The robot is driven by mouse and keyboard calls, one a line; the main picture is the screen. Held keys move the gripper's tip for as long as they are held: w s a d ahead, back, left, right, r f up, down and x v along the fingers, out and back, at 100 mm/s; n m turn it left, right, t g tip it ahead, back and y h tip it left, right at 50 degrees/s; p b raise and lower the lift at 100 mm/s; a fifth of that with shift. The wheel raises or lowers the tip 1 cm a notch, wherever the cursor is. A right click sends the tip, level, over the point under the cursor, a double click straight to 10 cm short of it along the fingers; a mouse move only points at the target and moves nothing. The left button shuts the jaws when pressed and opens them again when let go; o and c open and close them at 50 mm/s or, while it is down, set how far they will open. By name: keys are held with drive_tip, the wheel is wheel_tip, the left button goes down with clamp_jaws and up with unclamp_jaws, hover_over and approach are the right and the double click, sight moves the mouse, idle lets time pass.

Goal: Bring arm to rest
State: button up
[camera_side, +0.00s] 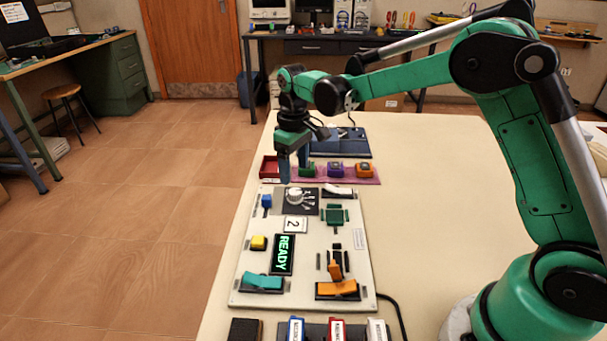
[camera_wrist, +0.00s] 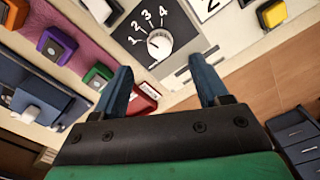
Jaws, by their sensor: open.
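My green gripper (camera_side: 294,172) is raised over the far end of a white control panel (camera_side: 238,290). Its two blue fingers point down and are apart, with nothing between them. In the wrist view, the open fingers (camera_wrist: 162,68) frame a white dial knob (camera_wrist: 160,43) marked 1 to 4. The dial also shows in the side view (camera_side: 294,196), just below the fingertips in the picture. A small sign (camera_side: 295,225) on the panel reads 2. A dark display (camera_side: 283,254) reads READY in green. My arm is bent and reaches in from the right.
The panel carries a blue button (camera_side: 266,201), a yellow button (camera_side: 258,243), a teal rocker (camera_side: 262,283) and an orange rocker (camera_side: 337,290). Behind it, a pink mat (camera_side: 371,181) holds small coloured blocks beside a red box (camera_side: 269,167). The table's right part is clear.

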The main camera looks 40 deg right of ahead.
drive_tip(key=shift+r, duration=0.2)
drive_tip(key=shift+s+r, duration=0.2)
drive_tip(key=shift+r, duration=0.05)
drive_tip(key=s+a+r+m+t, duration=0.1)
drive_tip(key=s+r+t, duration=0.1)
drive_tip(key=s, duration=0.5)
drive_tip(key=s+r+m+t, duration=0.2)
drive_tip(key=s+t, duration=0.3)
drive_tip(key=s, duration=0.3)
drive_tip(key=shift+s+a+r, duration=0.15)
drive_tip(key=shift+a+r, duration=0.25)
drive_tip(key=shift+r, duration=0.45)
